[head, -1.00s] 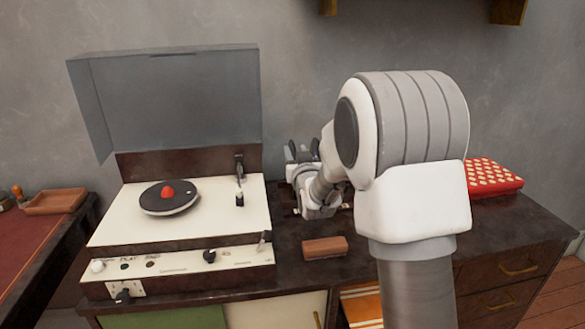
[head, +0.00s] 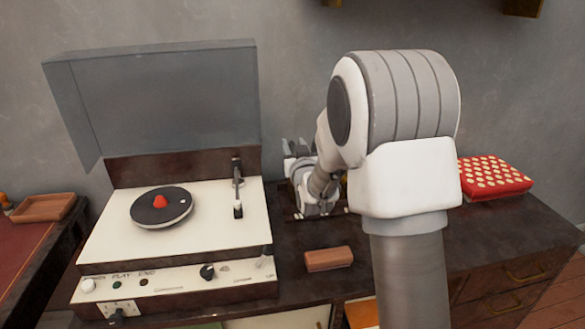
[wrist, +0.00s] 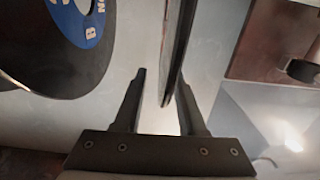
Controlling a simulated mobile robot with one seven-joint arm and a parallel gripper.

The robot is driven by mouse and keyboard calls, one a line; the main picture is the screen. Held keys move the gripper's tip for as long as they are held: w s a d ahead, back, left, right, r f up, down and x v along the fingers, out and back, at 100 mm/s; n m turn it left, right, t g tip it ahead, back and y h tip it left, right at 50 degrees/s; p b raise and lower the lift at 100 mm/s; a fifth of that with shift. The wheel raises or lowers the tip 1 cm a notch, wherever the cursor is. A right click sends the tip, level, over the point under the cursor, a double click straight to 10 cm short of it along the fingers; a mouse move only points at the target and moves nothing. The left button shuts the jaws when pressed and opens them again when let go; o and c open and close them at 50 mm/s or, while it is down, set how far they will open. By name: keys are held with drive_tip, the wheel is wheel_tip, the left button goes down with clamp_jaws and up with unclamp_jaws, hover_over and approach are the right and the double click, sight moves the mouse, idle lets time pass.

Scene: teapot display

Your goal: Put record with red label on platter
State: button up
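The turntable platter (head: 145,213) is a dark disc on the cream deck at the left of the head view. A small red piece (head: 160,202) is at its middle. My gripper (wrist: 161,78) is open in the wrist view, with its two dark fingers apart. A thin dark disc seen edge-on (wrist: 180,45), which looks like a record, reaches down between the fingers, close to the right one. Contact cannot be told, and its label is hidden. A black record with a blue label (wrist: 80,22) is at the upper left of the wrist view. No red label is clearly visible.
The turntable's grey lid (head: 165,95) stands open behind the deck. The tonearm (head: 238,190) is right of the platter. A brown block (head: 328,259) lies on the dark cabinet top. A red dotted box (head: 492,177) is at the right. My arm hides part of the cabinet top.

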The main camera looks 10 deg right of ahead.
clamp_jaws()
idle(1.4)
